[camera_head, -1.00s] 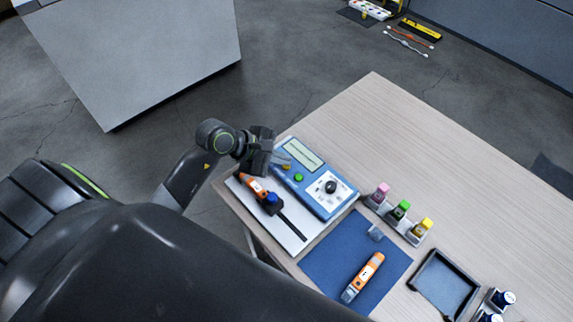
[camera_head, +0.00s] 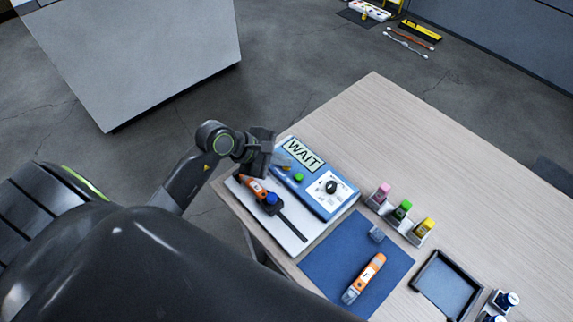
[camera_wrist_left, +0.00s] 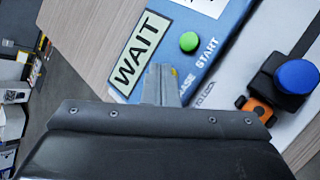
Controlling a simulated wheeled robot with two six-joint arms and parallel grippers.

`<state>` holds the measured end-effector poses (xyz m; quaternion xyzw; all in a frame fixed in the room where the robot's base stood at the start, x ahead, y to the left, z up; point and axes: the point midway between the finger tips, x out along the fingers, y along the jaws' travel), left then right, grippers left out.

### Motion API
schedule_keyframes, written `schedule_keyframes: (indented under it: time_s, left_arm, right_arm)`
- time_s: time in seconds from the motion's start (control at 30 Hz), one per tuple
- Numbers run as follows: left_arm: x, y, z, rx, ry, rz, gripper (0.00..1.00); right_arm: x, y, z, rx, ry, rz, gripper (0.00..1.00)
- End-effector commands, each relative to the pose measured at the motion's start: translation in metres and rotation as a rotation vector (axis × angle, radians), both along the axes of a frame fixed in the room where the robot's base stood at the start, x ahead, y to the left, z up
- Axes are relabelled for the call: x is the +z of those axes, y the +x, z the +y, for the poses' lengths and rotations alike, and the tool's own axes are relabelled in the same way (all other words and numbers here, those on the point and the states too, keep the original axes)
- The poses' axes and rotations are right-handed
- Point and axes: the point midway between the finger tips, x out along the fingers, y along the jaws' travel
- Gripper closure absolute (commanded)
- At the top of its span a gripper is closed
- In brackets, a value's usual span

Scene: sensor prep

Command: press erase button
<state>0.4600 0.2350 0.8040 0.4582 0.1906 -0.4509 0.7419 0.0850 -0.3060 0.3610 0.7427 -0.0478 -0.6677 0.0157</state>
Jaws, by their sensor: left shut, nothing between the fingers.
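A blue device (camera_head: 321,199) lies on the table. Its screen (camera_head: 303,154) reads WAIT; the screen also shows in the left wrist view (camera_wrist_left: 139,52). A green button (camera_head: 299,177) labelled START sits beside the screen, and it shows in the left wrist view (camera_wrist_left: 189,41). Next to it the label ends in "ASE", and a sliver of yellow button (camera_wrist_left: 175,72) shows behind my fingers. My left gripper (camera_head: 281,160) is shut and empty, its fingertips (camera_wrist_left: 160,72) over that yellow button. I cannot tell whether they touch it. My right gripper is out of view.
A white fixture (camera_head: 290,236) with a blue knob (camera_head: 271,198) and an orange tool (camera_head: 253,188) lies beside the device. A blue mat (camera_head: 335,262) holds another orange tool (camera_head: 365,275). Coloured bottles (camera_head: 402,209) and a dark tray (camera_head: 447,285) stand to the right. The far tabletop is clear.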

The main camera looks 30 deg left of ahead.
Motion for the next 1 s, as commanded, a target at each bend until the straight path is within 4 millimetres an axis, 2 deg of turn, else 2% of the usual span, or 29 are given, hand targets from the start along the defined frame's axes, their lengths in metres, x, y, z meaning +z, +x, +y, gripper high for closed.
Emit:
schedule_keyframes:
  time_s: [0.27, 0.63, 1.0]
  left_arm:
    - [0.000, 0.000, 0.000, 0.000, 0.001, 0.001, 1.00]
    - [0.015, 0.000, 0.000, 0.000, 0.001, 0.000, 1.00]
    - [0.017, 0.000, 0.000, 0.000, 0.000, 0.000, 1.00]
  right_arm:
    - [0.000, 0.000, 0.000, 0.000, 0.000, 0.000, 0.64]
    - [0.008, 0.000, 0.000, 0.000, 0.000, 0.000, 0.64]
    - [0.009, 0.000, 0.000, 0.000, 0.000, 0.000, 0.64]
